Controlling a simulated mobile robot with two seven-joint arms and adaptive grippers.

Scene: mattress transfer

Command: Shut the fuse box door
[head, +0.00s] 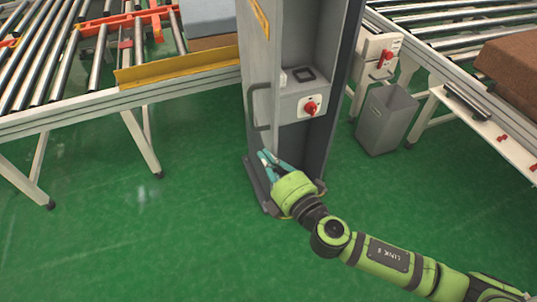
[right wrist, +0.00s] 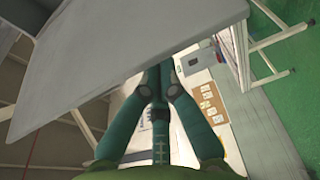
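The fuse box is a tall grey cabinet with an open front. A red knob (head: 310,107) shows on its inner panel. Its grey door (head: 258,75) stands open on the left side, with a bar handle (head: 254,106) and a yellow label. My right gripper (head: 265,155) is low by the door's bottom edge. Its teal fingers come together at the tips and I see nothing held between them. In the right wrist view the fingertips (right wrist: 159,68) are close to the edge of a large grey panel (right wrist: 130,50), seemingly the door; contact is unclear. My left gripper is out of view.
A roller conveyor (head: 60,110) with legs stands on the left, close to the door. Another conveyor (head: 440,65) and a grey bin (head: 385,118) are right of the cabinet. The green floor (head: 130,240) in front is clear.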

